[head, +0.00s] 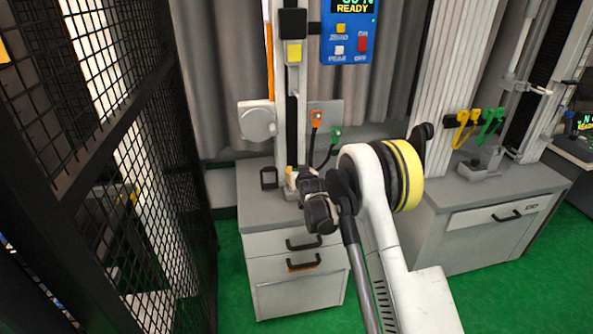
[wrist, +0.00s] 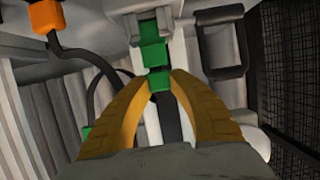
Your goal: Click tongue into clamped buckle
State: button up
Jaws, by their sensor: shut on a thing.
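In the wrist view my gripper (wrist: 160,84) has its two yellow fingers closed around a small green piece, which looks like the tongue (wrist: 159,80). A dark strap (wrist: 170,118) shows behind it, between the fingers. Just beyond the fingertips, in line with the tongue, is a green block that looks like the buckle (wrist: 153,52), set in a pale upright holder. I cannot tell whether the tongue is inside the buckle or only against it. In the head view my gripper (head: 291,177) is at the foot of the tower's column; my wrist hides the tongue and buckle.
The tower (head: 292,100) stands on a grey cabinet (head: 258,205). A dark open frame (head: 269,178) stands left of my gripper. A black mesh fence (head: 120,130) is at left.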

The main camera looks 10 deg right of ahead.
jog(key=shift+f, duration=0.2)
dwell(0.4)
jog(key=o, duration=0.8)
jog(key=shift+o, duration=0.2)
jog(key=v, duration=1.2)
